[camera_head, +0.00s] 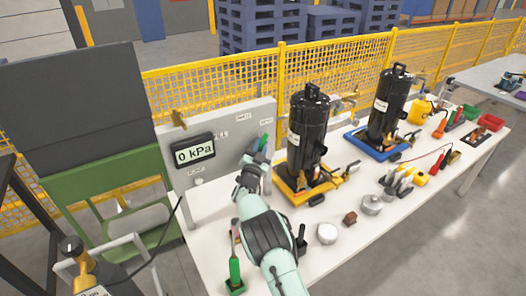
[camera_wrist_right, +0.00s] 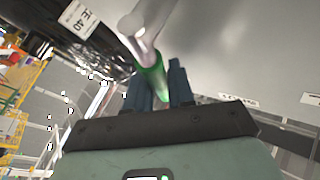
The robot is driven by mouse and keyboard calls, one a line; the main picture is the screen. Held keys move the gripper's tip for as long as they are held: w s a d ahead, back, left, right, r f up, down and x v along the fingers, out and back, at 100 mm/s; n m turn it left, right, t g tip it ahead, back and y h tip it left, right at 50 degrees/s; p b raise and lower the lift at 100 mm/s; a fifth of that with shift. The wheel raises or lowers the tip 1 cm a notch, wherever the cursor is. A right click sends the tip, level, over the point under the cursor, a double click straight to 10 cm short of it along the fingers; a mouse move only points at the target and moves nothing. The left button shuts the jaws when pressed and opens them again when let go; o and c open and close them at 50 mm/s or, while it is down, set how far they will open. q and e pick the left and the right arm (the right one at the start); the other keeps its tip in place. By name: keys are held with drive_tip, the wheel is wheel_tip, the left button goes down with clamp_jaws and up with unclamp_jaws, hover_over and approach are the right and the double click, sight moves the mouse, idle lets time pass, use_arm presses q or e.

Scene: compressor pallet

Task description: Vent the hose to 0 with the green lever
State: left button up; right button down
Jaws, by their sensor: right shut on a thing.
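The grey panel (camera_head: 235,128) stands upright at the back left of the table. Its dark display (camera_head: 194,153) reads 0 kPa. The green lever (camera_head: 264,143) is at the panel's right part, partly hidden by my right gripper (camera_head: 255,160). In the right wrist view the lever's green grip (camera_wrist_right: 152,76) runs from a pale metal stem down between the dark fingers of my right gripper (camera_wrist_right: 160,85), which is shut on it. No hose can be made out clearly at the lever. My left gripper is not in view.
A black compressor on a yellow base (camera_head: 308,140) stands just right of my right gripper. Another compressor on a blue base (camera_head: 386,108) is farther right. A green-handled tool (camera_head: 235,268) and several small parts lie along the white table's (camera_head: 345,254) front. A yellow fence (camera_head: 225,87) runs behind.

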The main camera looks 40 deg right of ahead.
drive_tip(key=a+n+t+b, duration=0.2)
drive_tip(key=n+b, duration=0.1)
drive_tip(key=r+n+t+b, duration=0.1)
drive_tip(key=n+t+b, duration=0.1)
drive_tip(key=shift+a+h, duration=0.3)
drive_tip(key=shift+a, duration=0.1)
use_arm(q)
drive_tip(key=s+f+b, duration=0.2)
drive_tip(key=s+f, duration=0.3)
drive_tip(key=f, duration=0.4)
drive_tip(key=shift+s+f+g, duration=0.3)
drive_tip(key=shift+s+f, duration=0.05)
use_arm(e)
drive_tip(key=shift+w+a+r+n+t, duration=0.15)
drive_tip(key=shift+a+n+t, duration=0.1)
drive_tip(key=shift+n+t, duration=0.35)
drive_tip(key=shift+a+r+n+t, duration=0.1)
drive_tip(key=shift+a+n+t, duration=0.15)
drive_tip(key=shift+n+t, duration=0.35)
drive_tip(key=c, duration=1.3)
unclamp_jaws()
drive_tip(key=shift+c, duration=0.2)
drive_tip(key=shift+w, duration=0.1)
use_arm(q)
drive_tip(key=shift+b, duration=0.3)
use_arm(e)
drive_tip(key=shift+f, duration=0.15)
